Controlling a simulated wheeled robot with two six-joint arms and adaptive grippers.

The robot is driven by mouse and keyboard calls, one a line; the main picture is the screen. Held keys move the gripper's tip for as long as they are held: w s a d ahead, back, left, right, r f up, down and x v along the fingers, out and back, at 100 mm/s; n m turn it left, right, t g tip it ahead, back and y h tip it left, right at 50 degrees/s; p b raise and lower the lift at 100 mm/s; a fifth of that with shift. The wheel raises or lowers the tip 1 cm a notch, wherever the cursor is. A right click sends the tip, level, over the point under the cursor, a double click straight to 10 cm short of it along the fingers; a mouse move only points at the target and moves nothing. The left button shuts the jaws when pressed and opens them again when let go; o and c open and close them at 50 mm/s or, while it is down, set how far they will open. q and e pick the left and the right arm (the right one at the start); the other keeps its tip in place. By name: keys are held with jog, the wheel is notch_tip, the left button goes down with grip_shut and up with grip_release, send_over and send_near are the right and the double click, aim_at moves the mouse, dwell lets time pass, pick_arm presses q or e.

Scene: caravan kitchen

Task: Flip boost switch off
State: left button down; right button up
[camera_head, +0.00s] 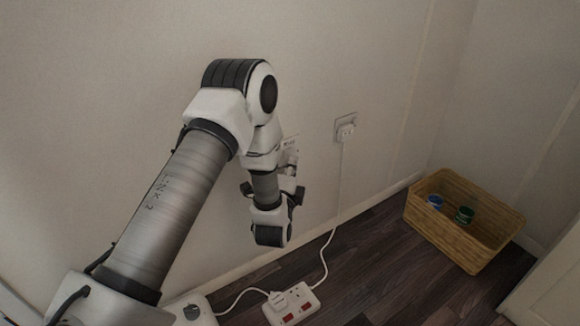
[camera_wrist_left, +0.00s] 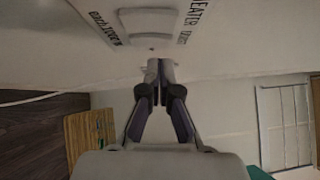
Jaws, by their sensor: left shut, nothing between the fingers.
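The boost switch is on a white wall plate (camera_wrist_left: 190,22) with dark lettering, upside down at the top of the left wrist view. "HEATER" is readable on it. Its white rocker (camera_wrist_left: 150,40) is near the picture's top middle; which way it is tipped I cannot tell. My left gripper (camera_wrist_left: 160,72) is shut and empty, its fingertips pointing at the wall just below the rocker in that view. Whether they touch the wall is unclear. In the head view my left arm and wrist hide most of the plate (camera_head: 290,141). My right gripper is not in view.
A wall socket (camera_head: 346,126) with a white plug and hanging cable is right of my gripper. A power strip (camera_head: 290,304) with red switches lies on the dark floor. A wicker basket (camera_head: 448,236) holding a blue cup (camera_head: 435,201) and a green cup (camera_head: 464,214) stands right.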

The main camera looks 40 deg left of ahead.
pick_arm(q)
jog(key=shift+w+a+r, duration=0.1)
jog(key=shift+w+a, duration=0.2)
jog(key=shift+a, duration=0.35)
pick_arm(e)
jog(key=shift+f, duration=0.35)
